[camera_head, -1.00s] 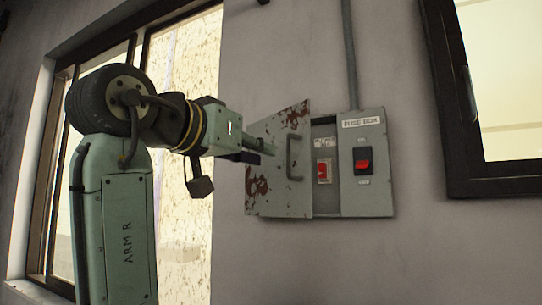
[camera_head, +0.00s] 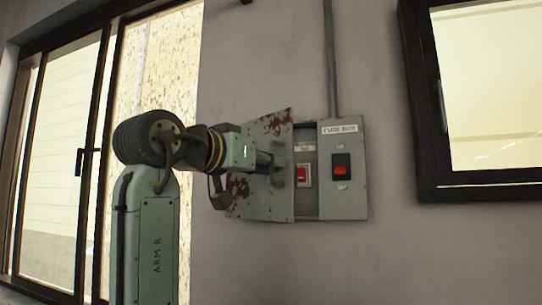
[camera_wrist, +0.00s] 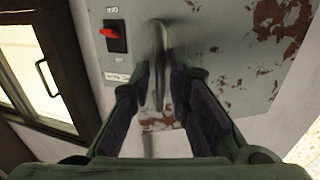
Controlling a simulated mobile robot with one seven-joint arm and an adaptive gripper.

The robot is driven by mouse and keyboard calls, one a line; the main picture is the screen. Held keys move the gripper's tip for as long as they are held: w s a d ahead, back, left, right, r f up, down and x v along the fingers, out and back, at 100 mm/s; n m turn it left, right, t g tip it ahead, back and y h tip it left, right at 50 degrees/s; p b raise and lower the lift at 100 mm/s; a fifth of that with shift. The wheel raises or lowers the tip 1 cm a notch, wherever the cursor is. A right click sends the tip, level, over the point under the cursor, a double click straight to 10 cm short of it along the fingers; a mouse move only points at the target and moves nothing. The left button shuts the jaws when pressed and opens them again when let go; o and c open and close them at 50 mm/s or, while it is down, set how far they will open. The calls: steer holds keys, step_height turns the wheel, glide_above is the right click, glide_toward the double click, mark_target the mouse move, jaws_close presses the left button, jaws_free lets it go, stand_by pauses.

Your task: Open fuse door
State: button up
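The fuse box (camera_head: 345,205) is grey and mounted on the wall, with a "FUSE BOX" label at its top right. Its grey, rust-stained fuse door (camera_head: 265,204) is on the left and stands ajar, its right edge out from the box; it also shows in the wrist view (camera_wrist: 225,55). My gripper (camera_head: 274,165) is at the door handle. In the wrist view, the fingertips of my gripper (camera_wrist: 160,82) lie close on either side of the handle (camera_wrist: 159,45). The handle is blurred there, and I cannot tell whether both fingers touch it.
A red switch (camera_head: 302,175) shows inside the box beside the door edge. Another red switch (camera_head: 341,168) is on the right panel. A conduit (camera_head: 329,60) runs up from the box. Dark-framed windows stand left (camera_head: 90,120) and right (camera_head: 415,100); the wall below the box is clear.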

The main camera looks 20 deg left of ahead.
steer(key=shift+w+d, duration=0.15)
steer(key=shift+w, duration=0.35)
jaws_close()
stand_by(0.4)
